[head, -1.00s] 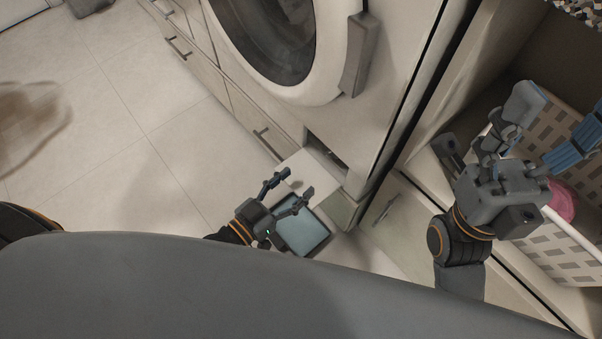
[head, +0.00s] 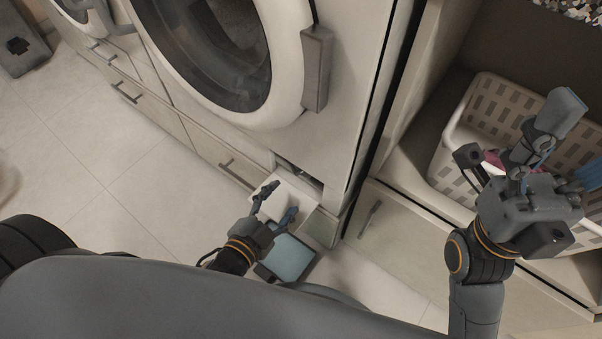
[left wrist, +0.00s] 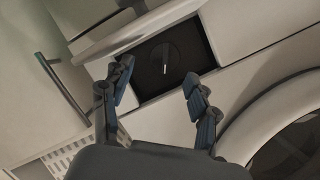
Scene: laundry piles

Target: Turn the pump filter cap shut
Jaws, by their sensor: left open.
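The pump filter cap (left wrist: 165,62) is a round dark disc with a pale grip mark, set in a dark square recess, in the left wrist view. In the head view the recess opening (head: 299,178) is low on the washing machine; the cap cannot be made out there. My left gripper (head: 279,203) is open and empty in front of the opening. In the left wrist view its fingertips (left wrist: 157,70) appear on either side of the cap, apparently short of it. My right gripper (head: 515,135) is open, away over the laundry basket.
A shallow tray (head: 287,257) with a pale blue inside lies on the floor below the opening. The washing machine door (head: 290,45) is above. A laundry basket (head: 455,135) stands in the cabinet at right. The floor (head: 90,165) at left is clear.

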